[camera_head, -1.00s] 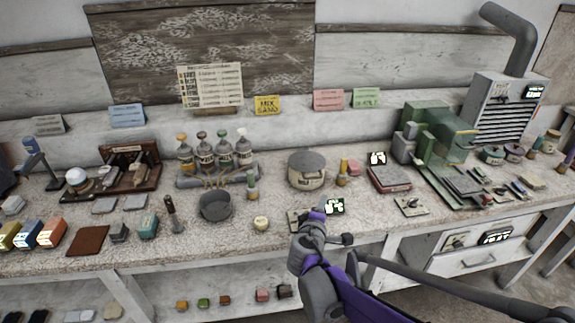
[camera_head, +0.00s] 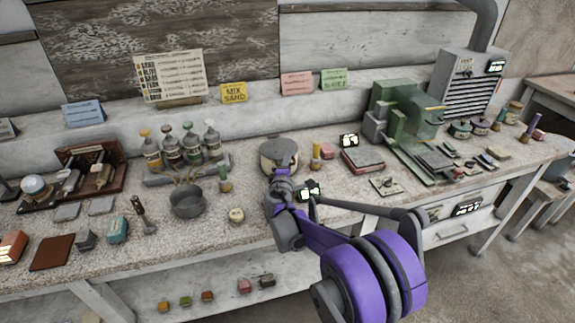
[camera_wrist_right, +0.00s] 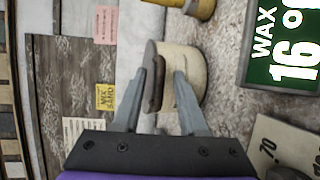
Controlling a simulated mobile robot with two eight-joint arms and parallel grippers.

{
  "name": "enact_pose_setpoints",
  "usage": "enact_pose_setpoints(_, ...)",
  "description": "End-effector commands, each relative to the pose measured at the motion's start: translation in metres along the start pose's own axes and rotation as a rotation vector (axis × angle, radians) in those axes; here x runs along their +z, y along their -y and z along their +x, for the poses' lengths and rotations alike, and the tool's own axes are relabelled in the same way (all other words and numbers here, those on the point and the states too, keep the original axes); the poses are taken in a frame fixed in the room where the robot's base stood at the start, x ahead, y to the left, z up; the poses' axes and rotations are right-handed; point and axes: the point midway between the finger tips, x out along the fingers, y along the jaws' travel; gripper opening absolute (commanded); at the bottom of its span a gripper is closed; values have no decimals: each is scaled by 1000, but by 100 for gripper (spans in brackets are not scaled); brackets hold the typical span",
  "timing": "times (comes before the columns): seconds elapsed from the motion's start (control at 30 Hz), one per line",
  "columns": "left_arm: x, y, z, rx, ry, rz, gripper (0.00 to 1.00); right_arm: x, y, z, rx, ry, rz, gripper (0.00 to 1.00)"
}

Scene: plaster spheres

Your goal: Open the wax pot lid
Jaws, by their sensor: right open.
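The wax pot (camera_head: 272,164) is a round cream pot with a flat grey lid (camera_head: 279,147), standing on the bench in the middle of the head view. The lid lies on the pot. In the right wrist view the pot (camera_wrist_right: 190,72) appears turned on its side, with a dark brown piece (camera_wrist_right: 155,90) at its lid edge. My right gripper (camera_head: 281,174) is in front of the pot and partly hides it. In the wrist view its fingers (camera_wrist_right: 166,76) are apart, with the brown piece between them; I cannot tell whether they touch it. My left gripper is not in view.
A green display (camera_wrist_right: 285,45) reading WAX 16° stands beside the pot. A yellow bottle (camera_head: 316,158) is close on its right. A green machine (camera_head: 400,115) stands further right.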

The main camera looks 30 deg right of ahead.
Motion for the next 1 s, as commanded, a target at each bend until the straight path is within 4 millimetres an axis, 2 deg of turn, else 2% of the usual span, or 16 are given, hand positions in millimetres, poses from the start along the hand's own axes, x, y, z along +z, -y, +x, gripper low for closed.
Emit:
enact_pose_setpoints(0.3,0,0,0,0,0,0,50,0,0,3,0,0,0,42)
enact_pose_setpoints(0.37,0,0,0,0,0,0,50,0,0,3,0,0,0,33)
enact_pose_setpoints(0.53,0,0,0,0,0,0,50,0,0,3,0,0,0,2)
enact_pose_setpoints(0.57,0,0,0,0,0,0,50,0,0,3,-1,0,1,0)
enact_pose_setpoints(1.0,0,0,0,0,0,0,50,0,0,3,-1,-1,1,0)
